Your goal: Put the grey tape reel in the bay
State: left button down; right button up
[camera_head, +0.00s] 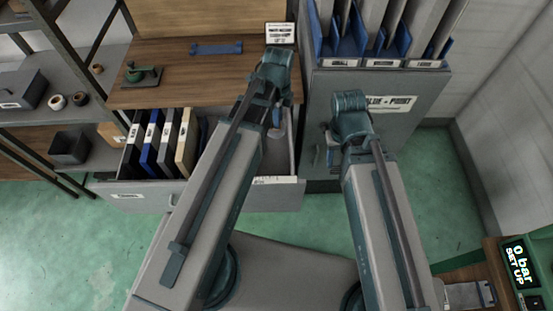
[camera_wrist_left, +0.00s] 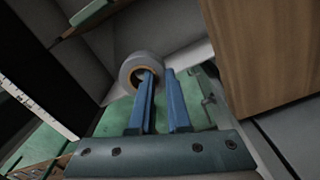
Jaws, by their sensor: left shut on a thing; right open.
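The grey tape reel (camera_wrist_left: 133,66) shows in the left wrist view with its orange-brown core facing the camera. My left gripper (camera_wrist_left: 162,76) is shut on its wall, one blue finger at the core opening and the other outside the ring. In the head view my left gripper (camera_head: 277,122) points down at the right part of the open drawer (camera_head: 235,196). The reel cannot be made out there. The bay (camera_head: 285,160), the drawer's right compartment, is partly hidden by my left arm. My right gripper (camera_head: 332,152) is open and empty, beside the grey cabinet's front.
Several binders (camera_head: 163,140) stand in the drawer's left part. Above it, the wooden top (camera_head: 185,70) carries a green tool (camera_head: 140,76) and a blue bar (camera_head: 217,48). A grey cabinet (camera_head: 385,85) with file holders stands at the right. Shelves stand at the left.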

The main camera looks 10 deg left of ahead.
pick_arm(q)
jog(key=shift+w+d+f, duration=0.1)
jog(key=shift+w+f, duration=0.2)
jog(key=shift+f, duration=0.05)
notch_tip(320, 180, down, 18)
jog(key=b, duration=1.8)
jog(key=shift+f, duration=0.1)
jog(key=c, duration=1.3)
grip_release()
jog(key=o, duration=0.4)
